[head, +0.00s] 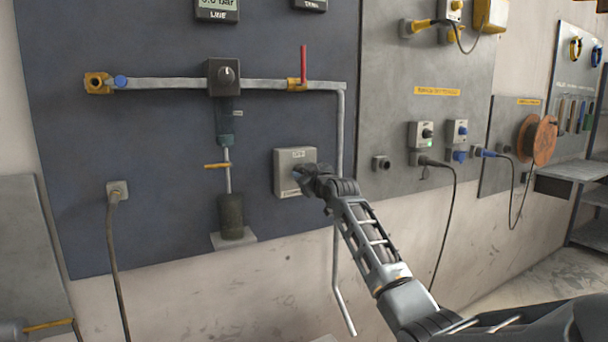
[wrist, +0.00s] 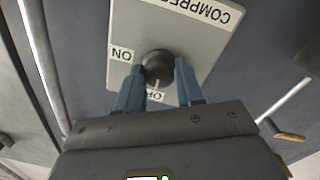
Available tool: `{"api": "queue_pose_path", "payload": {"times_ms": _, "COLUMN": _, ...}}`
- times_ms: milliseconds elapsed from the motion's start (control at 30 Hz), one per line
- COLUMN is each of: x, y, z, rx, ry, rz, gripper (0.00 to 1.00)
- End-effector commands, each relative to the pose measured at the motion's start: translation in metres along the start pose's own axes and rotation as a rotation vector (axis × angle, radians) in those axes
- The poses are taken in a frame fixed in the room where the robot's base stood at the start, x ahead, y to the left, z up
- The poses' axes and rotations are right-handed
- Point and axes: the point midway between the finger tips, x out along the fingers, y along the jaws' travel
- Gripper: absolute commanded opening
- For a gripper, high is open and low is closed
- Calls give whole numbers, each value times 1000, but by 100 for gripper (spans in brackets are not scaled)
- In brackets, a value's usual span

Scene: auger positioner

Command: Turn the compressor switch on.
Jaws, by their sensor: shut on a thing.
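The compressor switch box (head: 286,175) is a light grey plate on the dark blue wall panel. In the wrist view its plate (wrist: 185,35) carries an upside-down label beginning "COMPRE", plus ON and OFF marks. The dark round knob (wrist: 158,66) sits between the blue fingers of my gripper (wrist: 159,76), which is shut on it. A pale pointer line on the knob faces the partly hidden OFF mark; the ON mark is to its left in that view. In the head view my gripper (head: 308,179) covers the knob.
A grey pipe (head: 341,130) runs down just right of the switch box. Left of it stand a dark cylinder (head: 231,215) and a yellow lever (head: 217,166). A red lever (head: 303,62) is above. Grey sockets (head: 420,135) are on the right panel.

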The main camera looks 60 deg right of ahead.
Motion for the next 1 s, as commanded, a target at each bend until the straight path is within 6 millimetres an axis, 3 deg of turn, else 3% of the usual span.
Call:
{"api": "queue_pose_path", "payload": {"times_ms": 167, "x": 0, "y": 1, "z": 0, "rx": 0, "ry": 0, "rz": 1, "gripper": 6}}
{"api": "queue_pose_path", "payload": {"times_ms": 567, "x": 0, "y": 0, "z": -1, "rx": 79, "ry": -1, "rz": -1, "gripper": 6}}
{"api": "queue_pose_path", "payload": {"times_ms": 1000, "x": 0, "y": 0, "z": -2, "rx": 443, "ry": -14, "rz": -8, "gripper": 6}}
